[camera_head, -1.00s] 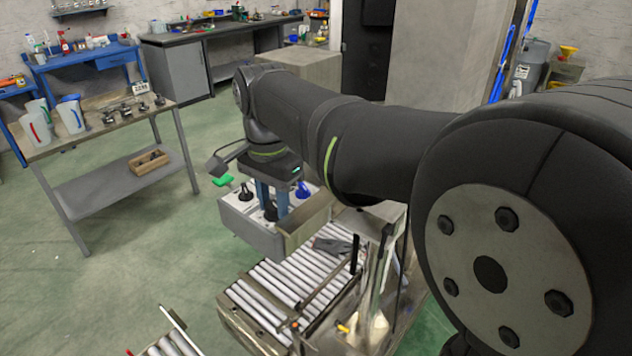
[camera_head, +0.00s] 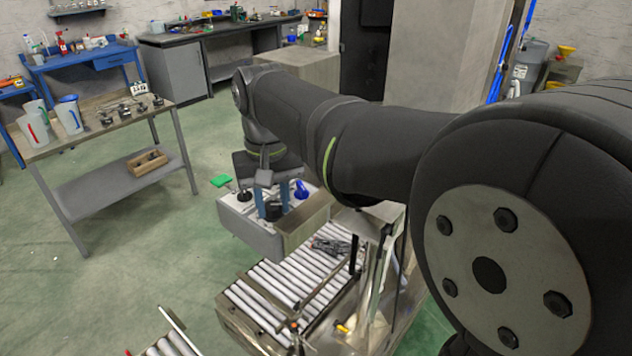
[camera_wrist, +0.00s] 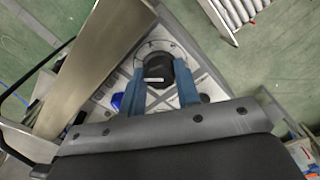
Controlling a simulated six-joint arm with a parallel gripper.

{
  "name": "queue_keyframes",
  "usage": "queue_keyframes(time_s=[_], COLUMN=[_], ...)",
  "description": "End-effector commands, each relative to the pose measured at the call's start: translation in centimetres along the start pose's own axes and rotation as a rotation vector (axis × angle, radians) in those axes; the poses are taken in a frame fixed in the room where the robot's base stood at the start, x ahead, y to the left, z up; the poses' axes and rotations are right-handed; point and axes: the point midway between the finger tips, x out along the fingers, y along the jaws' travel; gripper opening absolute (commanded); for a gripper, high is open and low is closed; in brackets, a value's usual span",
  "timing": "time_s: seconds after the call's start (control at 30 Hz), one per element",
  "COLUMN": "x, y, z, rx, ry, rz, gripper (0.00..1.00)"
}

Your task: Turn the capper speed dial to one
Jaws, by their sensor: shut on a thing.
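The capper speed dial is the black round knob (camera_wrist: 166,67) on the light panel of the control box (camera_head: 235,222), with a scale ring around it in the wrist view. A white mark lies across its lower left part, roughly level in that picture. The scale's numbers are too small to read. My gripper (camera_wrist: 160,88) points down at the panel, its two blue fingers on opposite sides of the dial and shut on it. In the head view my gripper (camera_head: 270,212) stands over the box and the dial is mostly hidden between the fingers.
A blue knob (camera_head: 301,190), a black knob (camera_head: 244,196) and a green button (camera_head: 220,181) sit on the box near my fingers. A metal plate (camera_wrist: 105,60) rises close beside the dial. A roller conveyor (camera_head: 285,290) lies in front.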

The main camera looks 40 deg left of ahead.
Motion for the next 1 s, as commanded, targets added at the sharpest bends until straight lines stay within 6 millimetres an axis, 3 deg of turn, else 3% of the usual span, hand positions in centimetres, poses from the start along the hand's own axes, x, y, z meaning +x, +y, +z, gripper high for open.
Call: queue_keyframes(time_s=[1.0], x=[-0.19], y=[0.08], z=[-0.12], rx=[-0.964], ry=[0.005], rz=[0.002], gripper=[0.07])
